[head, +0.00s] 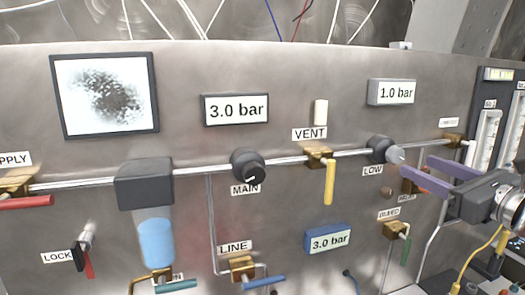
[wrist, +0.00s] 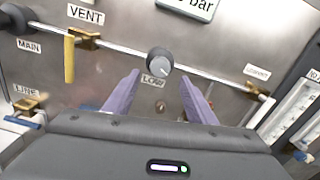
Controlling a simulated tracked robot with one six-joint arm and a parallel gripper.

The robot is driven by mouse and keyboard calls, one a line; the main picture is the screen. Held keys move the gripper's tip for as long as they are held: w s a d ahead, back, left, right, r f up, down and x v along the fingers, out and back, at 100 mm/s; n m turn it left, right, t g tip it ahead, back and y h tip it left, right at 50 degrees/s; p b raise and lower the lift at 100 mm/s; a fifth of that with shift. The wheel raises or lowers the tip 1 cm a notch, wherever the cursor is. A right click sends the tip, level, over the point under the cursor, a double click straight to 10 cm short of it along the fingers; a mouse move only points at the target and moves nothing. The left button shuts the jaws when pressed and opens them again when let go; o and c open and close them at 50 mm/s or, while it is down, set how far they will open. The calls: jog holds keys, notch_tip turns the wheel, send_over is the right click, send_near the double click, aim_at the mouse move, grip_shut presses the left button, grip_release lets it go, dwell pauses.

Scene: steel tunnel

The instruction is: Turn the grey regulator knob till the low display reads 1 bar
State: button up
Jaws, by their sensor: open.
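The grey regulator knob (head: 396,155) sits on its dark body on the pipe, above the LOW label (head: 372,171). In the wrist view the knob (wrist: 160,60) has a pale pointer line and stands beyond my fingertips, centred between them. The low display (head: 392,92) above it reads 1.0 bar; in the wrist view only its lower part (wrist: 190,6) shows. My gripper (head: 408,172) has two purple fingers, which show apart in the wrist view (wrist: 160,80). It is open and empty, and the fingers look clear of the knob.
The VENT valve with a yellow lever (head: 329,183) is left of the knob. The black MAIN knob (head: 248,167) and the 3.0 bar display (head: 236,109) are further left. A BLEED valve (head: 394,230) sits below my gripper. Flow tubes (head: 488,130) stand at the right.

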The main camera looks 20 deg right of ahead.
aim_at(399, 158)
jog(key=shift+w+a, duration=0.1)
jog(key=shift+w, duration=3.05)
jog(key=c, duration=1)
